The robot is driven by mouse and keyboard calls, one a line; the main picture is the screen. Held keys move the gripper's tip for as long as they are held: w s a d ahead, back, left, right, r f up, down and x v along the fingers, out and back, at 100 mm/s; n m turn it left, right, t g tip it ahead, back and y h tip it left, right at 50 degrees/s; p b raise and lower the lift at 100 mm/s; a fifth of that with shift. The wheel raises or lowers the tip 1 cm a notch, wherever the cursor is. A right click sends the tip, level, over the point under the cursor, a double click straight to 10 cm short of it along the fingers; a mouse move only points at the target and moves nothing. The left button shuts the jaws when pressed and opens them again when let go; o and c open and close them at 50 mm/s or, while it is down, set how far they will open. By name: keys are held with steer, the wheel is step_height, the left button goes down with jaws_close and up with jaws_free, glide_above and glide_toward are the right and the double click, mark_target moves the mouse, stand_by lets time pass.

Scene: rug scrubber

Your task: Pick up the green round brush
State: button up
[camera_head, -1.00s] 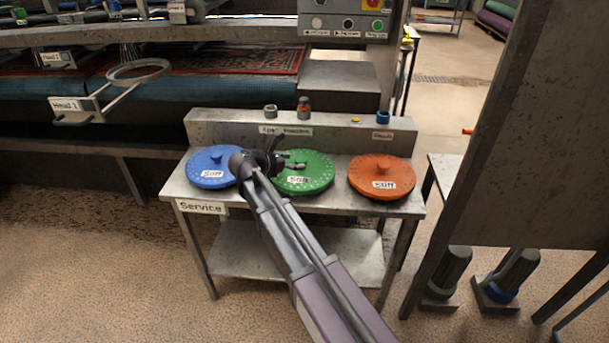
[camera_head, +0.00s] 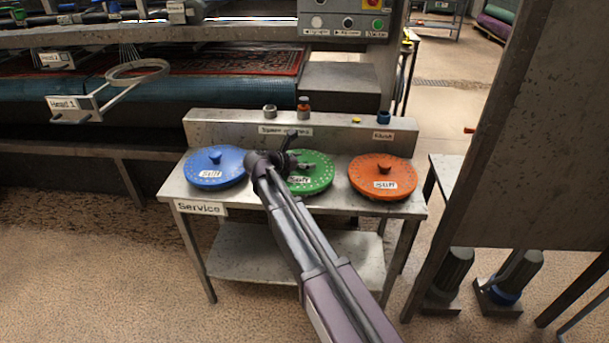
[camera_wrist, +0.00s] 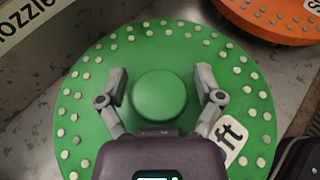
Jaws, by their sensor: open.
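The green round brush (camera_head: 318,183) lies flat on the steel service table between a blue and an orange brush, partly hidden by my arm in the head view. In the wrist view the green brush (camera_wrist: 95,95) fills most of the picture, with its round raised knob (camera_wrist: 160,95) in the middle. My gripper (camera_wrist: 160,88) is open, one finger on each side of the knob, with a visible gap on both sides. In the head view my gripper (camera_head: 300,166) is over the green brush. Whether the fingers touch the brush cannot be told.
The blue brush (camera_head: 228,163) is left and the orange brush (camera_head: 372,188) right on the service table (camera_head: 335,205). A raised ledge (camera_head: 235,122) with small caps runs behind them. A large grey panel (camera_head: 520,120) stands to the right.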

stand_by(0.5)
jaws_close()
steer(key=shift+r, duration=0.3)
step_height(320, 180, up, 3)
steer(key=p, duration=0.4)
steer(key=shift+r, duration=0.2)
steer(key=s+a, duration=0.2)
steer(key=s, duration=0.5)
steer(key=s+a+r+p, duration=0.1)
steer(key=s+a, duration=0.2)
steer(key=s, duration=0.5)
steer(key=shift+a, duration=0.35)
